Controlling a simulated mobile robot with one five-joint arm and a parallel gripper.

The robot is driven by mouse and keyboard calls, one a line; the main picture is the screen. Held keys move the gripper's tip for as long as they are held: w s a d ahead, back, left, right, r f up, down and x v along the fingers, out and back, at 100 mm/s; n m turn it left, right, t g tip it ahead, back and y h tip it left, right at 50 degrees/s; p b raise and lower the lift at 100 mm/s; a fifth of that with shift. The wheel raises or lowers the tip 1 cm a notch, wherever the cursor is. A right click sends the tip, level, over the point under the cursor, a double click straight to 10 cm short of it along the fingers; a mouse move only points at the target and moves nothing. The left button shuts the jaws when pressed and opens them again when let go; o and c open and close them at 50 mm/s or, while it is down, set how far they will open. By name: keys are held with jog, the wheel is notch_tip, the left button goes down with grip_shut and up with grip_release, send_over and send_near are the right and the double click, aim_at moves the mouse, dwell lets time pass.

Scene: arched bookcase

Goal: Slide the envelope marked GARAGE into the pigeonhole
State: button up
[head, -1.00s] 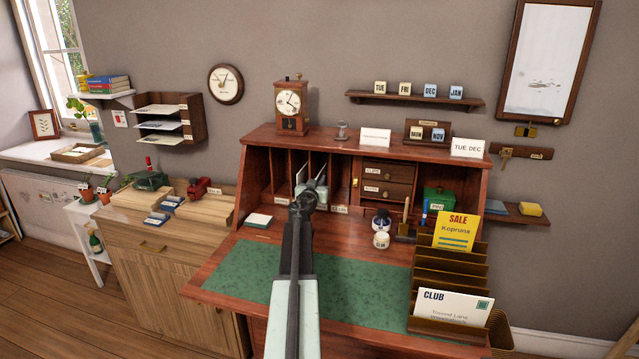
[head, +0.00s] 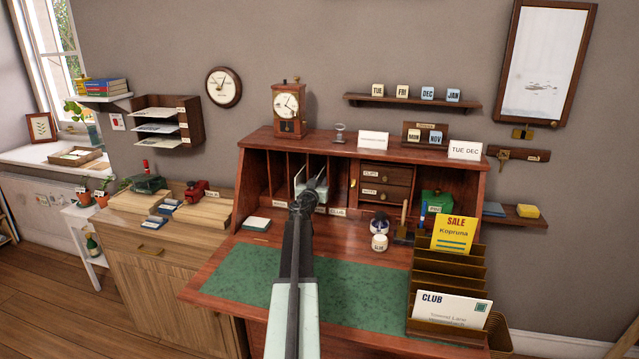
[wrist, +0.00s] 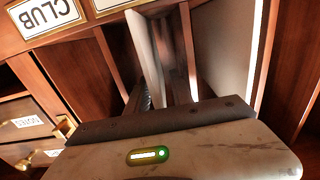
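My gripper (head: 312,183) reaches into the row of pigeonholes (head: 280,172) in the desk hutch. I cannot tell which pale surfaces are finger and which might be paper. A slot label reading CLUB (wrist: 45,14) is close by; the neighbouring label is cut off. No envelope with the word GARAGE is readable in either view.
A stepped letter rack (head: 445,328) at the front right holds a CLUB envelope (head: 449,306) and a yellow SALE card (head: 455,236). An ink bottle (head: 380,222) stands right of my arm. The green desk mat (head: 250,272) is largely clear.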

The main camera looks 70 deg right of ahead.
jog(key=shift+a, duration=0.1)
jog(key=a, duration=0.7)
jog(key=shift+s+a, duration=0.2)
jog(key=shift+a, duration=0.1)
dwell(0.4)
